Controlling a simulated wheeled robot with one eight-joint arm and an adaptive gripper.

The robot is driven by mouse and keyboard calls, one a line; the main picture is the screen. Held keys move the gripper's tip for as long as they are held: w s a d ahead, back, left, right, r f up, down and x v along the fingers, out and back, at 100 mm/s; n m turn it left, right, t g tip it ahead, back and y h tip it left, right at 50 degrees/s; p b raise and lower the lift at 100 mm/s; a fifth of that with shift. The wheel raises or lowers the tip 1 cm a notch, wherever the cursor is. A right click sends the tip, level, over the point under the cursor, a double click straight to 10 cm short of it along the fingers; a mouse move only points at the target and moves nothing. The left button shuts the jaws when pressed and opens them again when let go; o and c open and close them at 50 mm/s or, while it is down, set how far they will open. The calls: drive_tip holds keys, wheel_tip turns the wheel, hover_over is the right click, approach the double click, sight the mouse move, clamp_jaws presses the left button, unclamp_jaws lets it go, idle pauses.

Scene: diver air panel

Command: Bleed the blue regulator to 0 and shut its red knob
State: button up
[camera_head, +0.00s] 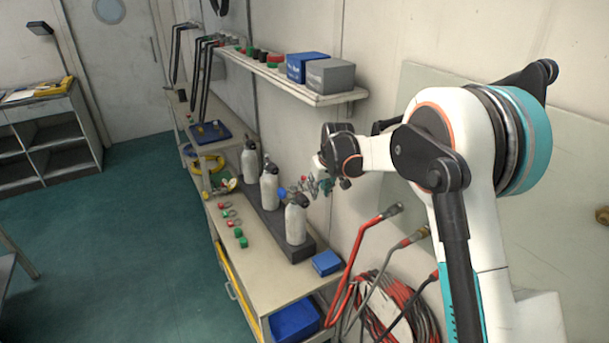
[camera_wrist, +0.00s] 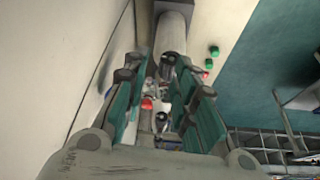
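My gripper (camera_head: 322,178) is above the bench, near the wall and close to the nearest cylinder (camera_head: 295,220). In the wrist view my gripper (camera_wrist: 167,92) is open, with its two teal fingers well apart. A small red knob (camera_wrist: 147,103) shows between the fingers, nearer the left one, among grey and white fittings. I see no clear contact with it. A red knob (camera_head: 304,178) also shows beside the gripper in the head view. The cylinder (camera_wrist: 174,32) lies beyond the fingertips.
Two more cylinders (camera_head: 269,187) stand in the dark rack behind. A shelf (camera_head: 338,98) with blue and grey boxes hangs on the wall above. Red and grey hoses (camera_head: 355,248) hang at the bench's near end. Green and red caps (camera_head: 238,232) lie on the bench.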

drive_tip(key=b, duration=0.2)
approach(304, 177)
drive_tip(key=x, duration=0.5)
drive_tip(key=shift+w+f, duration=0.15)
drive_tip(key=shift+x, duration=1)
drive_tip(key=shift+w+a+f, duration=0.15)
drive_tip(key=shift+w+f, duration=0.05)
drive_tip(key=shift+f, duration=0.2)
clamp_jaws()
